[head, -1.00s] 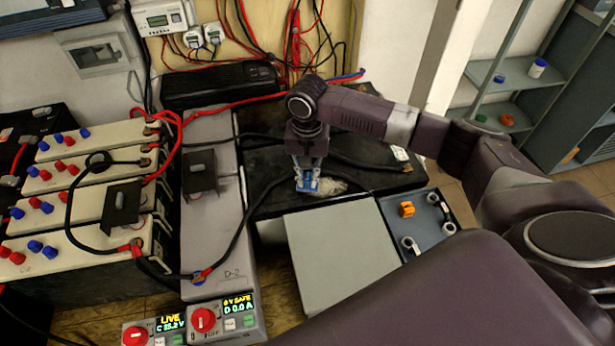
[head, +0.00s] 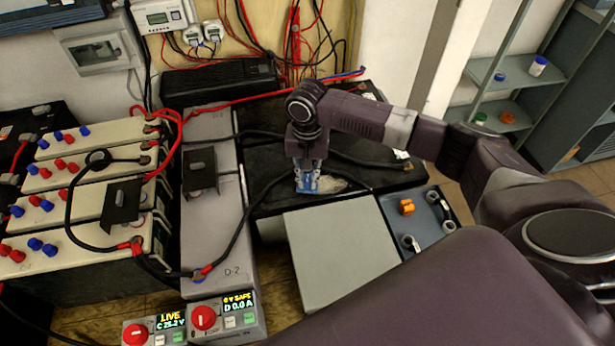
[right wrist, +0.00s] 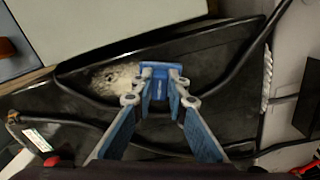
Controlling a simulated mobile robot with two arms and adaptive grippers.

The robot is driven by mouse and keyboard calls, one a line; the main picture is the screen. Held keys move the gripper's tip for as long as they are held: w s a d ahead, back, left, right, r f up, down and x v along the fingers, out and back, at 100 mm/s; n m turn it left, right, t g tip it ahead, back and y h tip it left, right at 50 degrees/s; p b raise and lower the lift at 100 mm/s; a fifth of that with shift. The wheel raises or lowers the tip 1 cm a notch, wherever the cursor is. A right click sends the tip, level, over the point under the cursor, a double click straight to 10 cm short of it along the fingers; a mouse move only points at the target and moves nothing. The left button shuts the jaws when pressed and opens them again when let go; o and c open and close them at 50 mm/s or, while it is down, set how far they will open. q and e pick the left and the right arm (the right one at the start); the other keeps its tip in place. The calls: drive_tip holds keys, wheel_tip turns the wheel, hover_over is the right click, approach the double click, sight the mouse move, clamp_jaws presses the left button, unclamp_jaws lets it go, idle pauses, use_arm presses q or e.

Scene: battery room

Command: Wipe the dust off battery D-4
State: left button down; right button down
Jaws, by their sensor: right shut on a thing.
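A black battery (head: 270,198) lies beyond the grey lid, with a pale, whitish dust patch (head: 332,185) on its top. No D-4 label can be read. The patch also shows in the right wrist view (right wrist: 112,78), just left of the fingertips. My right gripper (head: 308,184) points down at the battery top beside the patch. In the right wrist view my right gripper (right wrist: 160,86) is shut on a small blue thing (right wrist: 158,83), its shape mostly hidden by the fingers. Whether it touches the battery cannot be told. My left gripper is out of view.
A black cable (head: 243,228) runs close left of my gripper, and another (head: 375,163) crosses behind it. A grey case labelled D-2 (head: 222,250) is left. A grey flat lid (head: 335,255) and a tray (head: 432,238) with an orange part lie in front. Cream batteries (head: 90,190) stand far left.

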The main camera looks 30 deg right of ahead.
drive_tip(key=shift+f, duration=0.35)
